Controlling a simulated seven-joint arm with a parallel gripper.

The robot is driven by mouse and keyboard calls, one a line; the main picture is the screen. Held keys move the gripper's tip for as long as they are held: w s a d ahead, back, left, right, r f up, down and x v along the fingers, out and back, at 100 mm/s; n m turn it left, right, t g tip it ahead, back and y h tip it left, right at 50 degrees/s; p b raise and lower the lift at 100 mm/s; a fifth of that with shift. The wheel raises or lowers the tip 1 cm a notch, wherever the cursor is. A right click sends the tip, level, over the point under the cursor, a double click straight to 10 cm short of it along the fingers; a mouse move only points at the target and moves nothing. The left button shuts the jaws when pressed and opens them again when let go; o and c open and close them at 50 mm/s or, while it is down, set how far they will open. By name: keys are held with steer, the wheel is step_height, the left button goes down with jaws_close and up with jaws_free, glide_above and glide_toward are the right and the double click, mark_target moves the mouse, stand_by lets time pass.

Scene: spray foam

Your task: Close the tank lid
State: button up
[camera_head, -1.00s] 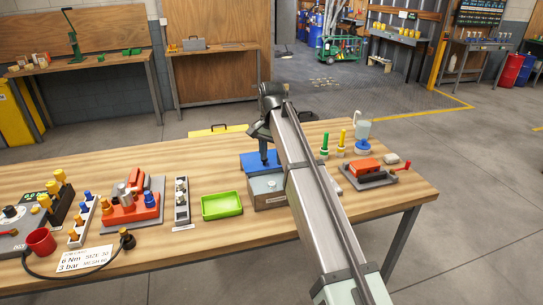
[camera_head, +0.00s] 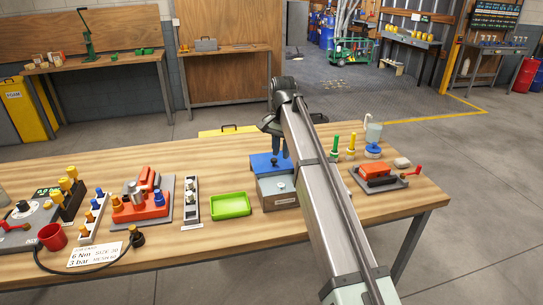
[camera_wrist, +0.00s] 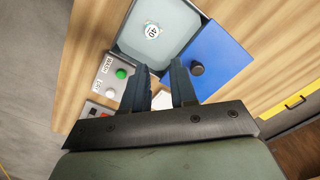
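The tank (camera_head: 278,194) is a grey box at the back middle of the bench. Its blue lid (camera_head: 262,162) shows at the tank's far side. In the wrist view the tank (camera_wrist: 172,20) is uncovered, with a pale interior and a round label inside. The lid (camera_wrist: 222,52) lies beside its rim, with a dark knob (camera_wrist: 197,68) on it. My gripper (camera_head: 280,155) is above the lid and the tank's far edge. In the wrist view its fingers (camera_wrist: 160,68) are apart with nothing held between them, near where lid and tank meet.
A green tray (camera_head: 231,206) stands left of the tank. Green and yellow bottles (camera_head: 343,146) and a red clamp-like device (camera_head: 378,173) stand to the right. A panel with a green button (camera_wrist: 121,73) is next to the tank.

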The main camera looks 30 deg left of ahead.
steer(key=w+a+r+n, duration=0.1)
steer(key=w+a+n, duration=0.1)
steer(key=w+a+r+n+t+y, duration=0.1)
steer(key=w+a+n, duration=0.1)
steer(key=w+a+r+n+y, duration=0.1)
steer(key=w+a+n, duration=0.1)
steer(key=shift+a+t, duration=0.3)
steer(key=shift+a, duration=0.05)
jaws_close()
steer(key=n+y, duration=0.1)
steer(key=n, duration=0.4)
glide_above(268, 158)
steer(key=shift+t, duration=0.4)
step_height(268, 158, down, 9)
steer(key=shift+r, duration=0.15)
steer(key=shift+s+d+f, duration=0.3)
steer(key=shift+s+d, duration=0.45)
steer(key=shift+d, duration=0.15)
steer(key=shift+s+d+f, duration=0.15)
steer(key=shift+s+d, duration=0.3)
steer(key=shift+d, duration=0.25)
steer(key=s+d, duration=0.9)
